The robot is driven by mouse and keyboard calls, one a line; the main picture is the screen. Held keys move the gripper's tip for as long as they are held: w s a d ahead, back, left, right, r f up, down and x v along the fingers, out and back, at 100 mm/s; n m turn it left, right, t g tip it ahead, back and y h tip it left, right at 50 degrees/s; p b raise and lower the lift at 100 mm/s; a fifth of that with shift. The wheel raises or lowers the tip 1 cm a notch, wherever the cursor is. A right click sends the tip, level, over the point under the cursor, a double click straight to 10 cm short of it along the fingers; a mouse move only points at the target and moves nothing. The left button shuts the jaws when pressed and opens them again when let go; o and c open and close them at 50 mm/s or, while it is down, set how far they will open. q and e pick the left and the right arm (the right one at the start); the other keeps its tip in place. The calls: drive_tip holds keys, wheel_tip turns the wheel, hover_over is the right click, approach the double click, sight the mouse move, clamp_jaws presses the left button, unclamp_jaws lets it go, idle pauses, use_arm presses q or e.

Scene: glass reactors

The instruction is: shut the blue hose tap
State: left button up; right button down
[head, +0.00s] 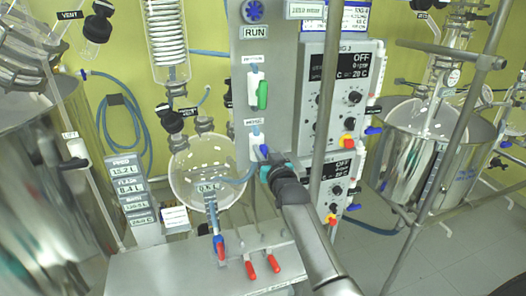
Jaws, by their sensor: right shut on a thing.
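The blue hose tap (264,149) is on the grey panel, on a white valve body below a small label. Its blue handle shows just above the fingertips of my right gripper (269,171). My right gripper comes in from the lower right and is shut on the tap handle; the fingers hide part of it, so its exact angle is hard to tell. My left gripper is not in view.
A green-handled tap (262,95) sits above on the same panel. Two control boxes (340,85) with dials stand to the right, behind a vertical metal pole (325,110). Red-handled levers (273,263) are on the grey bench below. Steel vessels stand at both sides.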

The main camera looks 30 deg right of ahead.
idle(0.6)
drive_tip(key=m, duration=0.2)
drive_tip(key=m+p, duration=0.1)
drive_tip(key=m, duration=0.1)
drive_tip(key=shift+d+f, duration=0.1)
drive_tip(key=shift+d, duration=0.25)
drive_tip(key=m, duration=0.4)
drive_tip(key=f+m, duration=0.1)
drive_tip(key=m, duration=0.3)
drive_tip(key=d+m, duration=0.1)
drive_tip(key=m, duration=0.4)
drive_tip(key=shift+s+f, duration=0.2)
drive_tip(key=shift+f, duration=0.2)
drive_tip(key=c, duration=0.7)
unclamp_jaws()
drive_tip(key=shift+s, duration=0.1)
